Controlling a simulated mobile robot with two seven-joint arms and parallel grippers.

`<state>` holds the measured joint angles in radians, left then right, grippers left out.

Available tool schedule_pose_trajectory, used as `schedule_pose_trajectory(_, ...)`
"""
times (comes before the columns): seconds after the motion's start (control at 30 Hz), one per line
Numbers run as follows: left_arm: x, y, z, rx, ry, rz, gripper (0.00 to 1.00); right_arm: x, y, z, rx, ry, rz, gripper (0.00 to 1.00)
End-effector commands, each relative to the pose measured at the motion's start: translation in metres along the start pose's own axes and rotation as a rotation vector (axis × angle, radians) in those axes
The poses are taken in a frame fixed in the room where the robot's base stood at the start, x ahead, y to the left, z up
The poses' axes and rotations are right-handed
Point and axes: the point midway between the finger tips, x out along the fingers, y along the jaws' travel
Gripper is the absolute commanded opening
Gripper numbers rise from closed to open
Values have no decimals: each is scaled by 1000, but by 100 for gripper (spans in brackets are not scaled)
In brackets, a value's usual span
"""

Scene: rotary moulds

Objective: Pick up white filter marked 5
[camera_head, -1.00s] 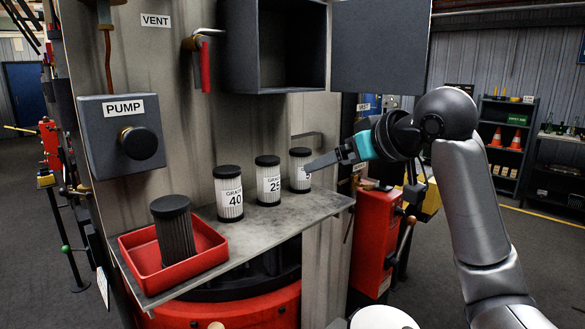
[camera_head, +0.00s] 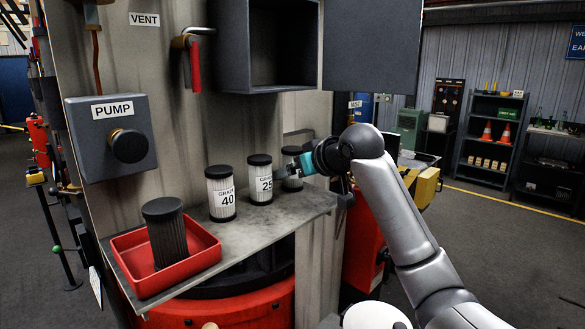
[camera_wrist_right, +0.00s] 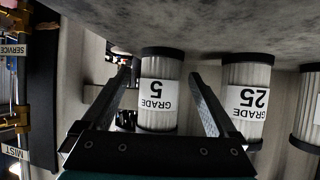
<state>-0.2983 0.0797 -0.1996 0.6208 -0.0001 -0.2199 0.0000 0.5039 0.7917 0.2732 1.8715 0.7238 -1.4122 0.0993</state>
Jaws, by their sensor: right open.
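The white filter marked 5 (camera_wrist_right: 158,95) stands upright on the shelf, pleated with black end caps and a "GRADE 5" label; the right wrist view shows it upside down. In the head view this filter (camera_head: 291,184) is partly hidden behind my right gripper (camera_head: 298,165). In the right wrist view my right gripper (camera_wrist_right: 163,75) is open, with the filter framed between its fingers. I cannot tell how deep the filter is between them, and no grip on it shows. My left gripper is not in view.
The filter marked 25 (camera_head: 260,180) stands close to the left, then the filter marked 40 (camera_head: 221,193). A red tray (camera_head: 205,256) with a dark filter (camera_head: 166,230) is at the shelf's left end. An open box (camera_head: 232,45) and its door (camera_head: 371,45) hang above the shelf (camera_head: 245,230).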

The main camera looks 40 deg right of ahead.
Motion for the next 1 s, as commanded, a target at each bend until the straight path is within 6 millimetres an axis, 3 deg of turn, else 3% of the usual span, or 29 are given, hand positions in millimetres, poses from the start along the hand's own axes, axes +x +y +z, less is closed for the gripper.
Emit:
schedule_pose_trajectory(0.17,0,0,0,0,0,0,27,0,0,0,0,0,0,94)
schedule_pose_trajectory(1.0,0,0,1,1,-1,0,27,0,0,0,0,-1,0,0)
